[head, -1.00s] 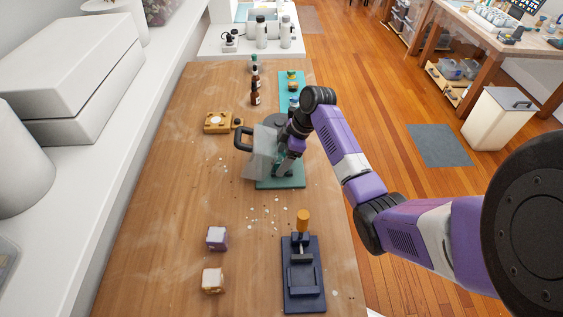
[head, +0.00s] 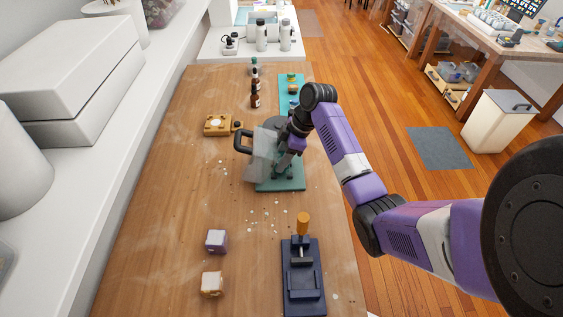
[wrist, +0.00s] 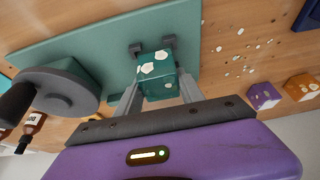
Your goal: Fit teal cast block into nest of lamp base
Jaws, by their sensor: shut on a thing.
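The teal cast block (wrist: 157,76) with pale patches is between the fingers of my gripper (wrist: 157,92) in the wrist view, and the gripper is shut on it. The block is over or on a teal plate (wrist: 85,45), near two small grey posts; I cannot tell whether it touches the plate.
A grey disc (wrist: 55,90) is on the plate. A navy clamp fixture (head: 302,280), a purple block (head: 216,242) and an orange block (head: 212,284) are in front. Bottles (head: 254,95) stand behind.

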